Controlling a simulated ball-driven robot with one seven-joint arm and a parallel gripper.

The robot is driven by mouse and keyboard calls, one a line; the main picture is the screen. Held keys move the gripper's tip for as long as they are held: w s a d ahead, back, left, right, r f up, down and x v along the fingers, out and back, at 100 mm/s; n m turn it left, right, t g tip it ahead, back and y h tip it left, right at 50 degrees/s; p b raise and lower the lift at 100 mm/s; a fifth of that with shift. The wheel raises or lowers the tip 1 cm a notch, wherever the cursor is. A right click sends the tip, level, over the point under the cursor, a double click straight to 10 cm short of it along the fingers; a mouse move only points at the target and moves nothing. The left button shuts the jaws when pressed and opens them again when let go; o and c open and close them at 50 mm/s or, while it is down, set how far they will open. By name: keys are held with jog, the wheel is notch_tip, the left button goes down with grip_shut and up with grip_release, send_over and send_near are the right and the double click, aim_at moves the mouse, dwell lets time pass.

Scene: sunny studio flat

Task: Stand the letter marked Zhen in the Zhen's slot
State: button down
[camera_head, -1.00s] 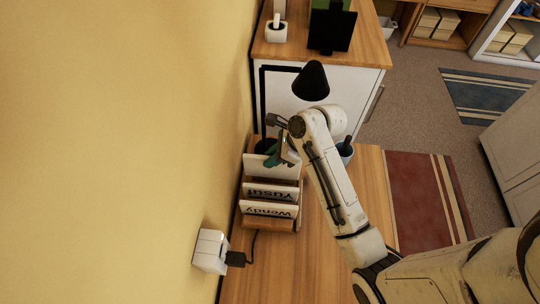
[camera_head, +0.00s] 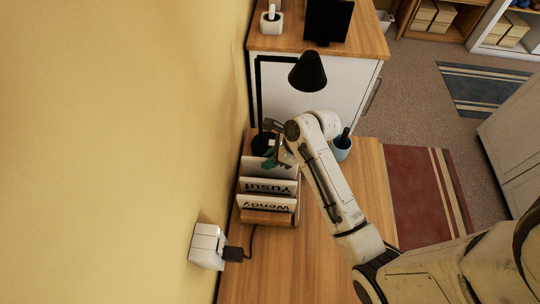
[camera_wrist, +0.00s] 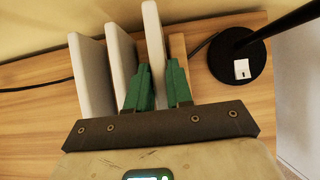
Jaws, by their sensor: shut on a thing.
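My gripper (camera_wrist: 158,88) has green fingers shut on a white letter (camera_wrist: 153,45). The same letter (camera_head: 252,170) shows in the head view, upright at the far end of the wooden letter rack (camera_head: 265,216), behind the Yusuf letter. Its name cannot be read and its lower edge is hidden, so I cannot tell whether it rests on the slot floor. The Yusuf letter (camera_head: 268,187) and the Wendy letter (camera_head: 267,204) stand in the nearer slots. In the wrist view these two stand left of the held letter, with a wooden divider (camera_wrist: 178,46) just right of it.
A black desk lamp (camera_head: 308,72) stands beyond the rack; its base (camera_wrist: 238,60) is close to the right in the wrist view. A blue cup (camera_head: 342,149) stands right of my gripper. A white plug box (camera_head: 208,247) is on the wall. The desk's right side is clear.

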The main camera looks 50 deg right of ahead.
jog(key=shift+f, duration=0.3)
jog(key=shift+f, duration=1)
dwell(0.6)
jog(key=c, duration=0.9)
grip_release()
jog(key=shift+c, duration=0.2)
jog(key=shift+p+v, duration=1)
jog(key=shift+v, duration=3)
